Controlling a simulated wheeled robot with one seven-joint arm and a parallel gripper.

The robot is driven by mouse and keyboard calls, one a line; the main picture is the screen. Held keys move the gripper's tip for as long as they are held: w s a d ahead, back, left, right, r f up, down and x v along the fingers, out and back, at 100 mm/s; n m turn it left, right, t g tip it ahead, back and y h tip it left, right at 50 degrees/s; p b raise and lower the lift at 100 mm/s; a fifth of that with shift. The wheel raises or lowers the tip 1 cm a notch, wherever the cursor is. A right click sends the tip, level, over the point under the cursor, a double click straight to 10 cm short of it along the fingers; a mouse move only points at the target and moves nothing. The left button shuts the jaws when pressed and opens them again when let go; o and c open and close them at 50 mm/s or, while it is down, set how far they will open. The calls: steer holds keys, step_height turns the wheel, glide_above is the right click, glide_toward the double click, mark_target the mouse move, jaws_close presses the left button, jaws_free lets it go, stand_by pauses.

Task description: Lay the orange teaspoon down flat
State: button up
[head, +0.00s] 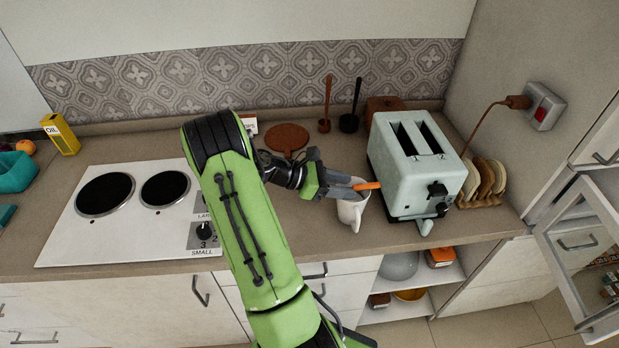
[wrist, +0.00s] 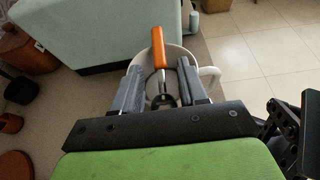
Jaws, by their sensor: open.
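The teaspoon shows its orange handle (head: 367,186) just past my fingertips in the head view. In the wrist view the orange handle (wrist: 158,47) points away from me, and its metal part lies between my fingers. A white mug (head: 351,214) stands on the counter below; its rim and handle (wrist: 209,77) show behind my fingers in the wrist view. The spoon seems to stick up out of the mug, but its lower end is hidden. My gripper (head: 352,187) is open, its fingers on either side of the spoon; it also shows in the wrist view (wrist: 160,76).
A pale toaster (head: 415,170) stands right of the mug, with a toast rack (head: 482,184) beyond. A cooktop (head: 120,215) lies to the left. A round brown board (head: 287,138) and upright utensils (head: 350,121) are behind. Bare counter (head: 300,230) lies left of the mug.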

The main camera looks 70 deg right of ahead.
steer(key=p+v, duration=0.3)
steer(key=v, duration=1.2)
